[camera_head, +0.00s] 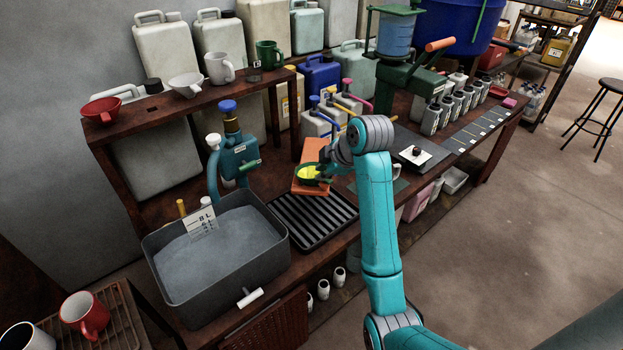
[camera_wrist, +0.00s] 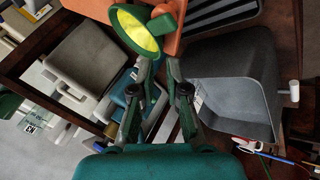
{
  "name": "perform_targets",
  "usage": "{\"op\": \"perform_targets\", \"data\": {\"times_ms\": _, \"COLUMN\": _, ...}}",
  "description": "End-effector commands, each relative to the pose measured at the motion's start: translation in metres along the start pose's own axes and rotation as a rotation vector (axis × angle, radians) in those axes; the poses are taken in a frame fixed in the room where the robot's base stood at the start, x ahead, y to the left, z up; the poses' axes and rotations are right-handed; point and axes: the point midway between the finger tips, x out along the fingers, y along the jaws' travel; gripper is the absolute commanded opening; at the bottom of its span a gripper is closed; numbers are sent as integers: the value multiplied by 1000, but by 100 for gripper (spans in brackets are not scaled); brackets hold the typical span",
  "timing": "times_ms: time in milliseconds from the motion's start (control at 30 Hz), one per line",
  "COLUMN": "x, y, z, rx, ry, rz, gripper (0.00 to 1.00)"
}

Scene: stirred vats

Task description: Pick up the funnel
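The orange block (camera_head: 303,187) stands by the black drip tray (camera_head: 315,220). A grey basin (camera_head: 222,292) is to the left. A teal tap fixture (camera_head: 238,152) stands behind. The upper shelf (camera_head: 135,120) holds mugs. Blue and white pump bottles (camera_head: 316,125) stand close behind the block.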

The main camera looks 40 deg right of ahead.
Motion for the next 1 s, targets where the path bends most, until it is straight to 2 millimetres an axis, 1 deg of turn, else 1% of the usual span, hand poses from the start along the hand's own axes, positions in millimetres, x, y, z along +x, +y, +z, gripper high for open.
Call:
{"op": "perform_targets", "data": {"times_ms": 33, "x": 8, "y": -1, "z": 0, "rx": 0, "ry": 0, "rz": -3, "gripper": 14}}
{"op": "perform_targets", "data": {"times_ms": 100, "x": 17, "y": -1, "z": 0, "rx": 0, "ry": 0, "rz": -3, "gripper": 14}}
{"op": "perform_targets", "data": {"times_ms": 367, "x": 35, "y": -1, "z": 0, "rx": 0, "ry": 0, "rz": -1, "gripper": 14}}
{"op": "perform_targets", "data": {"times_ms": 600, "x": 69, "y": -1, "z": 0, "rx": 1, "ry": 0, "rz": -2, "gripper": 14}}
{"op": "perform_targets", "data": {"times_ms": 700, "x": 78, "y": 0, "z": 0, "rx": 1, "ry": 0, "rz": 0, "gripper": 14}}
{"op": "perform_targets", "data": {"times_ms": 800, "x": 82, "y": 0, "z": 0, "rx": 1, "ry": 0, "rz": 1, "gripper": 14}}
{"op": "perform_targets", "data": {"times_ms": 1000, "x": 82, "y": 0, "z": 0, "rx": 1, "ry": 0, "rz": 1, "gripper": 14}}
